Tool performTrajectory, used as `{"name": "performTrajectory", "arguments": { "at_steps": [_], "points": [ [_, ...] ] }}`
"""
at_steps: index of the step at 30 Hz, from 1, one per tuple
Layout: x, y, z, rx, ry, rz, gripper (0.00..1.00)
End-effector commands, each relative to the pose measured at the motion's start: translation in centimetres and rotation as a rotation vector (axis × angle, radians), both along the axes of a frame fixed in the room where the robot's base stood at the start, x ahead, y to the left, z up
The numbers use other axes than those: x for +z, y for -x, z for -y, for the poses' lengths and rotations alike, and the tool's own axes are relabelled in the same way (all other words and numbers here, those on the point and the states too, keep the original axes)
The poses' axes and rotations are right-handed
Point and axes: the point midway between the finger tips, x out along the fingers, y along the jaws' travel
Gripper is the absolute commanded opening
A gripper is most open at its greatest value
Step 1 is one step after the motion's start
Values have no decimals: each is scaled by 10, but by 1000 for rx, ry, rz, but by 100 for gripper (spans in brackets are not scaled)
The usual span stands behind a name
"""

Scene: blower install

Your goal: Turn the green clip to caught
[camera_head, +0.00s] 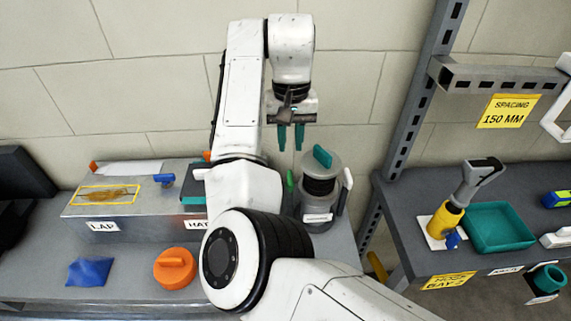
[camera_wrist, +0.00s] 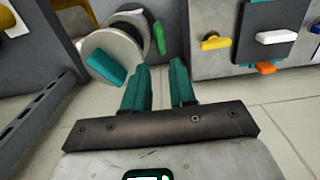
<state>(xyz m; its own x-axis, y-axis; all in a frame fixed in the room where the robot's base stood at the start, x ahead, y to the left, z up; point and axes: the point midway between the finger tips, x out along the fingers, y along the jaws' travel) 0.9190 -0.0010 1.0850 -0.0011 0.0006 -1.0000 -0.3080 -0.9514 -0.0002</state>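The green clip (camera_head: 290,180) stands upright on the left side of the grey cylindrical blower (camera_head: 318,205). It also shows in the wrist view (camera_wrist: 159,38) as a narrow green tab beside the blower's round top. The blower has a teal handle (camera_head: 322,157) on top and a white clip (camera_head: 347,178) on its right side. My gripper (camera_head: 291,137) has teal fingers pointing down, above and a little left of the blower's top. In the wrist view the fingers (camera_wrist: 160,88) are apart with nothing between them. They are not touching the green clip.
A grey box (camera_head: 125,215) with labels and coloured clips stands left of the blower. An orange knob (camera_head: 175,268) and blue piece (camera_head: 89,271) lie on the bench. A shelf at right holds a teal tray (camera_head: 498,227) and a yellow-based tool (camera_head: 446,219).

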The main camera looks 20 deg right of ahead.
Motion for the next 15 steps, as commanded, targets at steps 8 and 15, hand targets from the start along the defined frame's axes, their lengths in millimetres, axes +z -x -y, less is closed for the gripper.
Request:
{"name": "performTrajectory", "arguments": {
  "at_steps": [8,15],
  "points": [
    [-41,1,0,0,1,-4,26],
    [-82,1,0,-1,0,-2,26]
  ]
}}
